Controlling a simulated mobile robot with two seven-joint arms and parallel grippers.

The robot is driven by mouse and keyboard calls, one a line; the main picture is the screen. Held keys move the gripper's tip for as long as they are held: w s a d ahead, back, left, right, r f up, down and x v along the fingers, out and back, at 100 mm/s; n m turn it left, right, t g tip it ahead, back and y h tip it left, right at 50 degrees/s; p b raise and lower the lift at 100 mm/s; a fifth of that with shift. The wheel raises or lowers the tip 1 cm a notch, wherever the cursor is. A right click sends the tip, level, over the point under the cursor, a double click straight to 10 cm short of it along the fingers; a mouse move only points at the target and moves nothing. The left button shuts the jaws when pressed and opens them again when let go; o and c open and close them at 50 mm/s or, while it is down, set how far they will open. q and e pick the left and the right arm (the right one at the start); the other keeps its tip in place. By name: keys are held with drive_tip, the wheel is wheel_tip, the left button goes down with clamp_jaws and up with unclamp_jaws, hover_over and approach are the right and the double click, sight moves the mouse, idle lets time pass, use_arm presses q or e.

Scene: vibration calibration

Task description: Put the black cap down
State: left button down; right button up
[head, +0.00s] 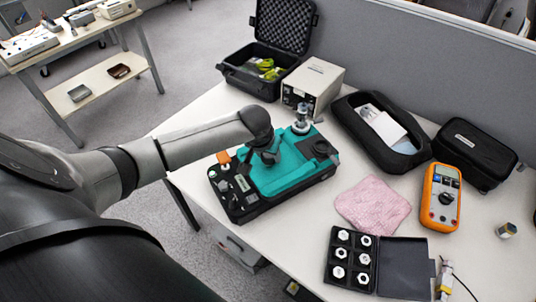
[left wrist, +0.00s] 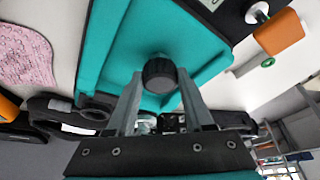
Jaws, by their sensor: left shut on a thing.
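My left gripper (head: 268,155) is over the teal-topped calibrator (head: 285,178), pointing down at its upper surface. In the left wrist view, my left gripper (left wrist: 158,80) is shut on the black cap (left wrist: 158,73), a small round ribbed piece between the fingertips. The teal top (left wrist: 115,50) lies directly behind the cap. I cannot tell whether the cap touches it. In the head view the cap is mostly hidden by the gripper. My right gripper is in neither view.
An orange block (head: 223,157) and a silver fitting (head: 301,120) stand at the calibrator. A pink cloth (head: 373,204), a tray of several fittings (head: 341,234), an orange multimeter (head: 440,198) and a grey box (head: 313,82) are around it. Bare white table (head: 207,120) shows behind the arm.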

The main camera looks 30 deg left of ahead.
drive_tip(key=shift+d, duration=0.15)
use_arm(q)
drive_tip(key=shift+f, duration=0.15)
drive_tip(key=shift+c, duration=1.4)
unclamp_jaws()
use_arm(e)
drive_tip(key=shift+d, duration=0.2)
use_arm(q)
drive_tip(key=p+v, duration=0.3)
drive_tip(key=v, duration=0.9)
drive_tip(key=shift+r+p, duration=0.2)
drive_tip(key=shift+p, duration=0.1)
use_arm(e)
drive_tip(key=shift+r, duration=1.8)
use_arm(q)
drive_tip(key=shift+f, duration=0.1)
